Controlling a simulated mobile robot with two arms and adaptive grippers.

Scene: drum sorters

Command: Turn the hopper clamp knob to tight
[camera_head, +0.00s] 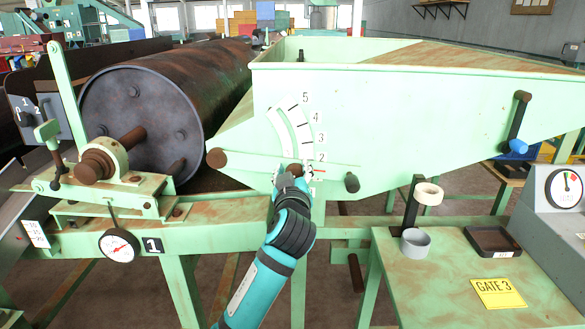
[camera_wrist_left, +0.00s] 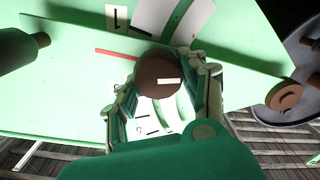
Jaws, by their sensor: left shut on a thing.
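The brown round clamp knob (camera_wrist_left: 150,68) sits on the pale green hopper side, at the lower end of the curved scale plate (camera_head: 282,131). It has a short white mark on its face, which lies near level in the left wrist view. My left gripper (camera_head: 294,174) has its fingers on either side of the knob and is shut on it; the fingers also show in the left wrist view (camera_wrist_left: 165,80). In the head view the gripper largely hides the knob. A thin red line (camera_head: 320,172) lies beside it, just below the number 2. My right gripper is not in view.
A pale green lever bar (camera_head: 245,162) with a brown end crosses the hopper (camera_head: 400,110) near the knob. A dark peg (camera_head: 351,183) sticks out to the right. The large rusty drum (camera_head: 140,115) is at left. A green table (camera_head: 440,290) stands at right.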

